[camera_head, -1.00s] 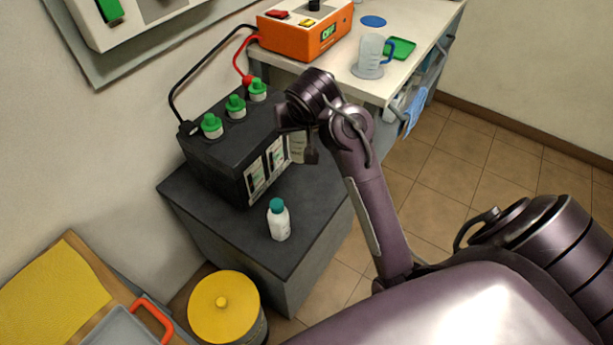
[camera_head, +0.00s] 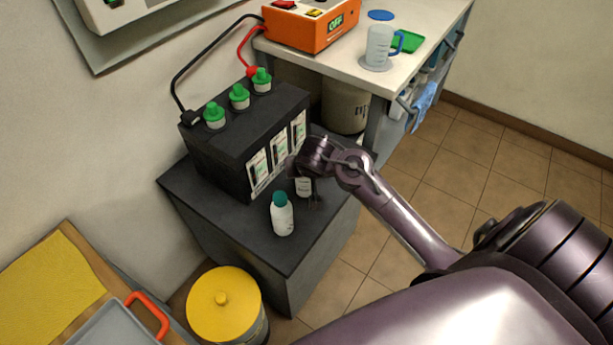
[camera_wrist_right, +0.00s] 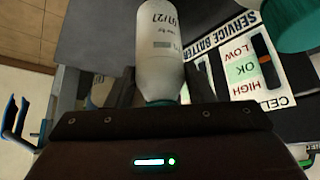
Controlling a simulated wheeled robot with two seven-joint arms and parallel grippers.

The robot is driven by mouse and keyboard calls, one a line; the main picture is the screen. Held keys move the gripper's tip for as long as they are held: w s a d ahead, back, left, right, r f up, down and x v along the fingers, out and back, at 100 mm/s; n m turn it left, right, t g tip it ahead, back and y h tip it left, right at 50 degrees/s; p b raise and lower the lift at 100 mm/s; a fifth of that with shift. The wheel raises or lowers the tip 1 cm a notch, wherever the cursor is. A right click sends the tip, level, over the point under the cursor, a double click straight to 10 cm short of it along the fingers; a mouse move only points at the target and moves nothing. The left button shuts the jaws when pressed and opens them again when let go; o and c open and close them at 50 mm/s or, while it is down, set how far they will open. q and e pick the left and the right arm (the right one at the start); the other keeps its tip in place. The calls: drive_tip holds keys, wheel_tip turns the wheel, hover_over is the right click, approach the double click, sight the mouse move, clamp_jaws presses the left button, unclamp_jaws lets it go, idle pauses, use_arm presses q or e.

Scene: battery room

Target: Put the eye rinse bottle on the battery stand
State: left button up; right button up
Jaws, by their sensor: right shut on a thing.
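The battery stand (camera_head: 215,222) is a dark grey box with a flat top, and a black battery (camera_head: 225,145) with green caps sits on it. My right gripper (camera_head: 305,188) is shut on a white bottle, which I take as the eye rinse bottle (camera_wrist_right: 160,45); its label shows a date upside down in the right wrist view. In the head view the gripper and bottle are over the stand's right part, in front of the battery. Whether the bottle touches the top is unclear. A second white bottle (camera_head: 282,219) with a teal cap stands upright nearby. My left gripper is out of view.
The battery's front labels (camera_wrist_right: 245,70) are close beside the held bottle. Red and black cables run to an orange charger (camera_head: 312,25) on the white bench, beside a clear jug (camera_head: 379,46). A yellow-lidded bin (camera_head: 222,302) stands before the stand. The stand's front corner is bare.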

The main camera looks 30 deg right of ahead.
wheel_tip(320, 180, down, 2)
drive_tip(key=shift+f, duration=0.2)
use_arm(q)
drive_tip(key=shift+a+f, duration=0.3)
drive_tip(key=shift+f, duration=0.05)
use_arm(e)
drive_tip(key=shift+f, duration=0.1)
drive_tip(key=o, duration=1.1)
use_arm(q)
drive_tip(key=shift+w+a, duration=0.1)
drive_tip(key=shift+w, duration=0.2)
use_arm(e)
drive_tip(key=shift+o, duration=0.2)
